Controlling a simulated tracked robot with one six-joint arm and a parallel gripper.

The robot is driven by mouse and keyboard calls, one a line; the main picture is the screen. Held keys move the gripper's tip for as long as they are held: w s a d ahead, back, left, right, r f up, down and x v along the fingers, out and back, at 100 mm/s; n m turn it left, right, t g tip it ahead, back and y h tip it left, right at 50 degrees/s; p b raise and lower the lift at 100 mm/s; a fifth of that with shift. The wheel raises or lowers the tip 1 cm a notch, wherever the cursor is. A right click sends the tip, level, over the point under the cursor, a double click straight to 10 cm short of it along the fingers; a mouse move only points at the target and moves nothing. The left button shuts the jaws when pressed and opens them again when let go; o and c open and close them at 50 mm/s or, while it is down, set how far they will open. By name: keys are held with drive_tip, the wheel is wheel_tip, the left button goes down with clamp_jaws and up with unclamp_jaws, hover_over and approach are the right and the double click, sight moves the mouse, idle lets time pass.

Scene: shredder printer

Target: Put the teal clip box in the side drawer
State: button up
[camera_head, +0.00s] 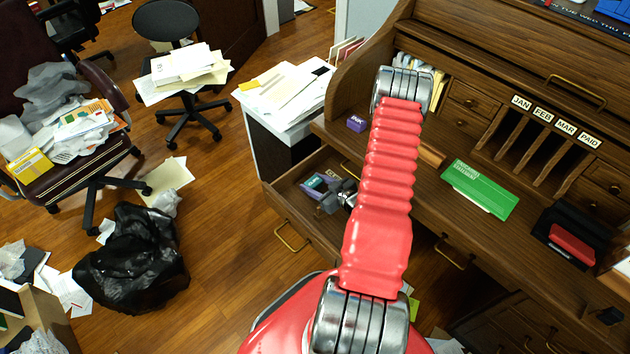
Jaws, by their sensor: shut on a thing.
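The side drawer (288,193) of the wooden desk stands pulled open, left of my red arm. The small teal clip box (318,184) shows inside the drawer's outline, with a purplish item close against it. My gripper (329,200) is low over the open drawer, at the near right of the teal box, and its jaws are shut on it. The fingers and arm hide part of the box and the right part of the drawer. I cannot tell whether the box touches the drawer floor.
A purple ink box (357,124) stands on the desk's left end. Papers cover a white cabinet (285,126) behind the drawer. A black bag (130,260) sits on the floor at left.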

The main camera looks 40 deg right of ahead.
sight(314, 182)
drive_tip(key=o, duration=1.1)
drive_tip(key=shift+r, duration=4.95)
